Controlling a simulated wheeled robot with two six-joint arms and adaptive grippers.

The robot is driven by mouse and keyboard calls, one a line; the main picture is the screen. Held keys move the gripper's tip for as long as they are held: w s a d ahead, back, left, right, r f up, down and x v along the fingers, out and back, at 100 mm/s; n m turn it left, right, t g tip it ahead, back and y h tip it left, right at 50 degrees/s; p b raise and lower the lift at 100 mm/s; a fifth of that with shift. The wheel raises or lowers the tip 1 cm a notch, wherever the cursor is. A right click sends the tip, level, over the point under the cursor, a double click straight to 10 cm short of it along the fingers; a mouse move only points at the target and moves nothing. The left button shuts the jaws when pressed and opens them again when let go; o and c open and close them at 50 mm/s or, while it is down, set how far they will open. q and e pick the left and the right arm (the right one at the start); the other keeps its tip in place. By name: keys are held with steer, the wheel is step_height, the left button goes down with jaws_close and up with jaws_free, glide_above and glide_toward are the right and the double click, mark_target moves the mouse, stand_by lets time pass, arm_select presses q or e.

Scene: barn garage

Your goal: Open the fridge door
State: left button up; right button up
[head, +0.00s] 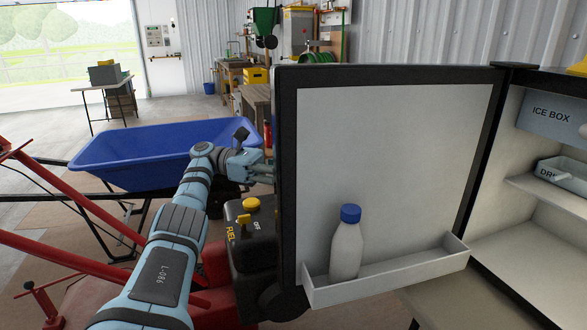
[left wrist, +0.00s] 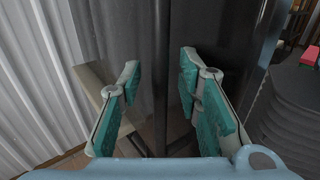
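The fridge door (head: 395,150) stands wide open, swung out to the left of the fridge body (head: 515,150), its pale inner face toward me. A white bottle with a blue cap (head: 346,245) stands in the door's shelf (head: 390,278). My left gripper (head: 266,170) is at the door's free left edge, its fingertips partly hidden behind it. In the left wrist view its teal-padded fingers (left wrist: 160,78) are spread apart, with the dark door surface (left wrist: 205,25) in front of them. I cannot tell whether they touch it. My right gripper is not in view.
Inside the fridge are an ice box (head: 550,115) and shelves (head: 545,190). A blue wheelbarrow tray (head: 130,152) and red metal bars (head: 85,215) lie to the left.

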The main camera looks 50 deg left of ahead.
arm_select(q)
step_height(320, 180, up, 10)
steer(key=shift+f, duration=0.1)
